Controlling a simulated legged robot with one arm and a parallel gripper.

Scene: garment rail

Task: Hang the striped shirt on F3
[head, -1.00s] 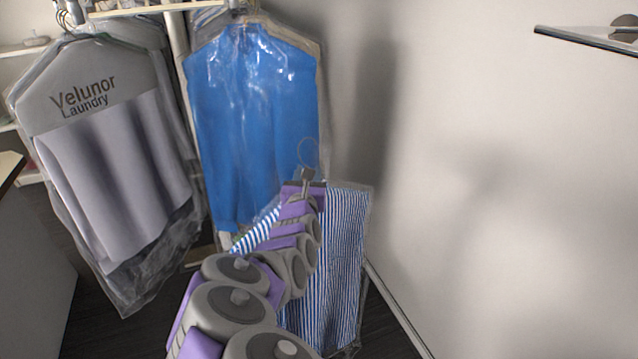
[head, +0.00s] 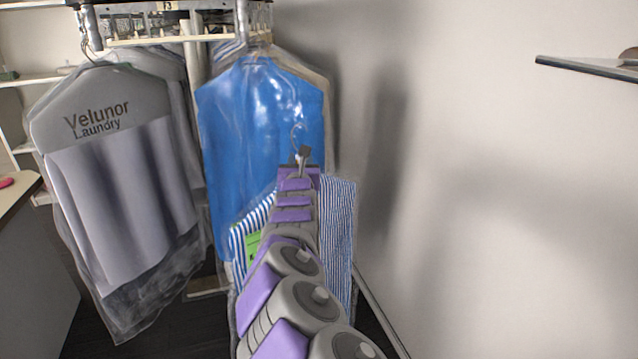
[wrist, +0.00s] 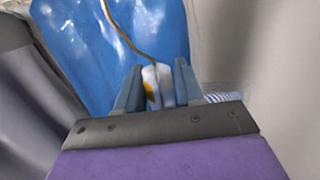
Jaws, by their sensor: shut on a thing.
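The blue-and-white striped shirt (head: 341,225) hangs in clear plastic below my gripper (head: 303,158), partly hidden behind my arm. A green label shows on its left part. My gripper is shut on the neck of its hanger, and the wire hook (head: 297,134) stands up above the jaws. In the wrist view, the hook (wrist: 125,36) rises from a pale piece between the fingers of my gripper (wrist: 158,84). A strip of the shirt (wrist: 224,97) shows at right. The rail (head: 150,40) is at the top left, with a small, barely legible label (head: 168,6) above it.
A bagged blue garment (head: 262,130) hangs right behind the hook. A grey Velunor Laundry garment (head: 118,190) hangs at left. A counter (head: 22,190) stands at far left, and a wall shelf (head: 590,69) juts out at upper right. The space before the right wall is clear.

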